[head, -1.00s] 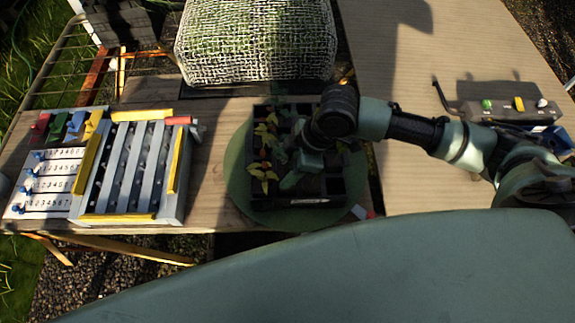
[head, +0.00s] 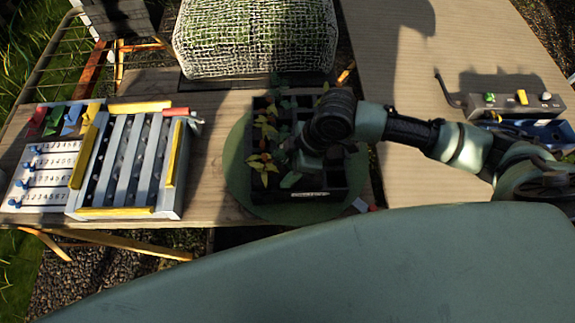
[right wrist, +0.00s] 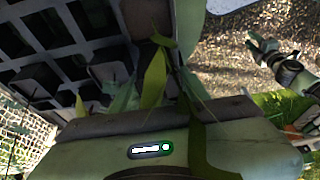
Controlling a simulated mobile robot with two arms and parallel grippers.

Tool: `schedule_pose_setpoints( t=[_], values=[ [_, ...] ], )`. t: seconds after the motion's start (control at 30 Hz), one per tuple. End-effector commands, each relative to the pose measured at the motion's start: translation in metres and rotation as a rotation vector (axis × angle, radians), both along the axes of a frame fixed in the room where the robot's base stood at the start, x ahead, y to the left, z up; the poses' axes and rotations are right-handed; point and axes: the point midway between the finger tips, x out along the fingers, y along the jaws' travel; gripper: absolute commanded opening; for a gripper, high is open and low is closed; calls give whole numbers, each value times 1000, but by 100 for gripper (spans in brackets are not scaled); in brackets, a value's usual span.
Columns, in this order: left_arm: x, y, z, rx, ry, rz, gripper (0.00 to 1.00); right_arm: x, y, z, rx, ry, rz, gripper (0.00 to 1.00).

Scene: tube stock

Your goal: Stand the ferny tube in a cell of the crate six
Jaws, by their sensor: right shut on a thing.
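The black crate (head: 335,192) has many square cells and a small pale label on its front. Plants with yellow and green leaves (head: 265,165) stand in its left cells; several right cells look empty. My right gripper (head: 302,170) is low over the crate's middle and shut on a leafy tube. In the right wrist view long green leaves (right wrist: 153,80) hang by the gripper, beside the crate's grid (right wrist: 75,45). The tube's body and lower end are hidden, so I cannot tell its cell. I cannot tell whether it is the ferny one.
The crate stands on a round green base (head: 238,180). A slatted rack with yellow edges (head: 125,165) and a numbered panel (head: 48,178) are left. A mesh-covered block (head: 255,40) is behind. A grey switch box (head: 515,98) is at right. The right-hand table has bare room.

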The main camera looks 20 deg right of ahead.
Motion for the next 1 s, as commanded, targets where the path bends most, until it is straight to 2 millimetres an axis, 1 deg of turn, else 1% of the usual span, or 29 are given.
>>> schedule_pose_setpoints(
  t=[0.7,1.0],
  values=[
    [0,0,-13,0,0,0,37,0,0,-30,1,-1,0,0],
    [0,0,-14,-1,0,-1,37,0,0,-33,1,-2,1,0]
  ],
)
